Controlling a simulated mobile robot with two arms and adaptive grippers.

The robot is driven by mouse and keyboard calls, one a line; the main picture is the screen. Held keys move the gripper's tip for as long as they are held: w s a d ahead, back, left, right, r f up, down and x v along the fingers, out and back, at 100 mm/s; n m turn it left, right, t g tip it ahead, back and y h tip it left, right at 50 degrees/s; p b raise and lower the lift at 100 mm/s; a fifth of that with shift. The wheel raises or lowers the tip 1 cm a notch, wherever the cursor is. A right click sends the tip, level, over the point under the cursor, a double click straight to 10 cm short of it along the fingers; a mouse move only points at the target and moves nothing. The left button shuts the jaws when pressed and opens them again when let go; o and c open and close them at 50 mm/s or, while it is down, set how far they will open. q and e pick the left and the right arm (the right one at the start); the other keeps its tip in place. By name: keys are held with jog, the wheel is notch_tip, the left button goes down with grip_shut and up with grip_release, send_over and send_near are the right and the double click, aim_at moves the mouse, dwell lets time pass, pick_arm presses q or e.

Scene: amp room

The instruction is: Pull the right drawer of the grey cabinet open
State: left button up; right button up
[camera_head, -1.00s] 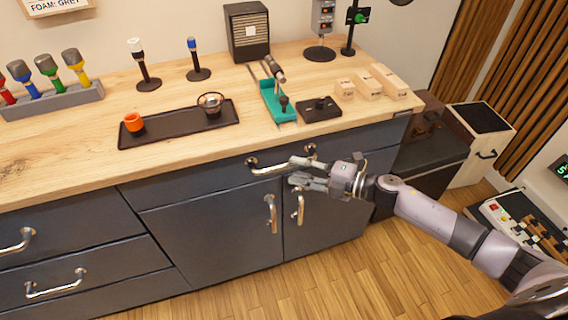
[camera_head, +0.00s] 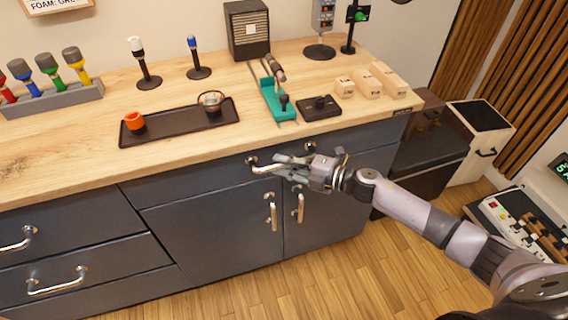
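The grey cabinet (camera_head: 215,237) stands under a wooden worktop. Its right drawer (camera_head: 190,186) is the wide top front above two doors, and it looks flush and shut. The drawer's metal bar handle (camera_head: 262,168) is partly hidden by my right gripper. My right gripper (camera_head: 280,167) reaches in from the right, with its fingers at the handle's bar. The fingers look spread, one above the other; whether they touch the bar I cannot tell. My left gripper is not in view.
Two upright door handles (camera_head: 272,211) sit just below the gripper. On the worktop (camera_head: 60,150) are a black tray (camera_head: 180,122), a teal holder (camera_head: 272,98) and wooden blocks (camera_head: 367,83). Left drawers (camera_head: 60,262) look shut. The floor (camera_head: 330,285) in front is clear.

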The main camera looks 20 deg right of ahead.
grip_shut()
dwell(0.5)
